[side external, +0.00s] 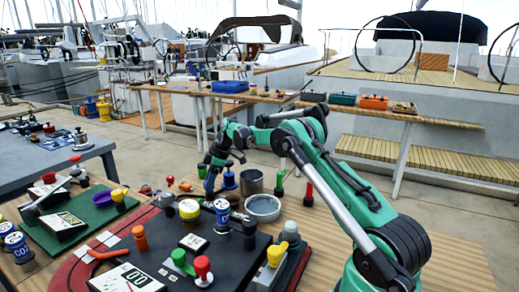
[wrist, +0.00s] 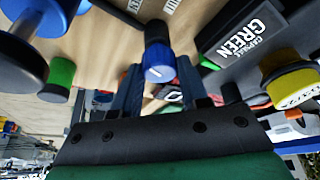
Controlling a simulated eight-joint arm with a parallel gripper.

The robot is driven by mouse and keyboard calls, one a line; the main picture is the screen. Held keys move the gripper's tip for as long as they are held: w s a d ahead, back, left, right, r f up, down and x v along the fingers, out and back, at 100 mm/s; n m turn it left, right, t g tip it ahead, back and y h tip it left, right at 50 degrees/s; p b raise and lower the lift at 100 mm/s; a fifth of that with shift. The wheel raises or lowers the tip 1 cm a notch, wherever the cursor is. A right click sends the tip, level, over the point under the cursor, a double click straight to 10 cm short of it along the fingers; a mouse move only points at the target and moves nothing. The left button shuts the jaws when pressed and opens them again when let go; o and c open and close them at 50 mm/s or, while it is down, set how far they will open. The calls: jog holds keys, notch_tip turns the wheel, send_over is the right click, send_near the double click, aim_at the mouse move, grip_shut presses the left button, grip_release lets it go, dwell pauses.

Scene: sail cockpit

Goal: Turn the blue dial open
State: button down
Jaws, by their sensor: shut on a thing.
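The blue dial (wrist: 158,62) shows in the wrist view as a small blue knob with a white pointer mark on its face and a dark stem behind. My gripper (wrist: 159,76) has a finger on each side of it and is shut on it. In the side view my gripper (side external: 209,180) points down at the far part of the wooden table. There the dial is hidden or too small to make out between the fingers.
In the side view, a grey bowl (side external: 263,207) and a metal pot (side external: 251,181) stand close right of my gripper.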

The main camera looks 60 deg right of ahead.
jog(key=shift+n, duration=0.5)
jog(key=shift+y, duration=0.3)
jog(key=shift+c, duration=2.3)
grip_release()
jog(key=shift+v, duration=2.8)
jog(key=shift+w, duration=0.1)
